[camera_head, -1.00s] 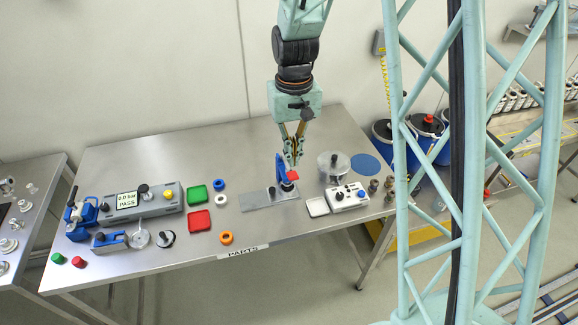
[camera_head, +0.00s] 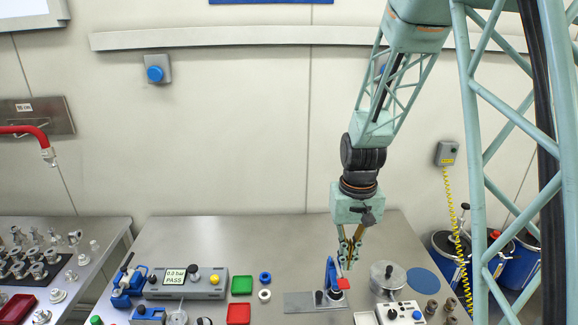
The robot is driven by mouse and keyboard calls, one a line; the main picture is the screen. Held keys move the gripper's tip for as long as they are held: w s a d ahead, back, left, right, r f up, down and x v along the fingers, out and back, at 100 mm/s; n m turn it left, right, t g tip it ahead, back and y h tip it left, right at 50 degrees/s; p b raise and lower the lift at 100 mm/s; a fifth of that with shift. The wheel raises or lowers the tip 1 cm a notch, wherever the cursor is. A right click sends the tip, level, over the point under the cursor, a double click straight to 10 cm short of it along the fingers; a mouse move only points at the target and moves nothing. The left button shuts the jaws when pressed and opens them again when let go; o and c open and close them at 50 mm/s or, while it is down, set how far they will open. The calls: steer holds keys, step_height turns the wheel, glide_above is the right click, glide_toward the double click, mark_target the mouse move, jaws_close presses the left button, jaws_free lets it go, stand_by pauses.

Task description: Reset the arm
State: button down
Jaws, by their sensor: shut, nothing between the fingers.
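My arm hangs down at the right of the view, with my gripper (camera_head: 348,266) pointing down at its end. The gripper is shut and empty. Its fingertips are close above or behind a blue upright fixture (camera_head: 331,276) with a red part, which stands on a grey metal plate (camera_head: 300,302). I cannot tell whether the fingers touch it.
The steel table (camera_head: 200,240) also holds a grey test unit (camera_head: 205,287) reading 0.0 bar PASS, a green tray (camera_head: 241,285), a red tray (camera_head: 238,314) and a silver pot (camera_head: 388,277). Blue drums (camera_head: 520,265) stand at the right. Another bench (camera_head: 90,232) is at the left.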

steer(key=s+r+t+b, duration=0.1)
steer(key=s+r+b, duration=0.5)
steer(key=s, duration=0.5)
steer(key=s+r+t+b, duration=0.2)
steer(key=s+r+b, duration=0.3)
steer(key=s+r, duration=0.45)
steer(key=s+f+t+b, duration=0.1)
steer(key=s+b, duration=0.3)
steer(key=s, duration=0.9)
steer(key=shift+s+f, duration=0.35)
steer(key=shift+f, duration=0.45)
stand_by(0.6)
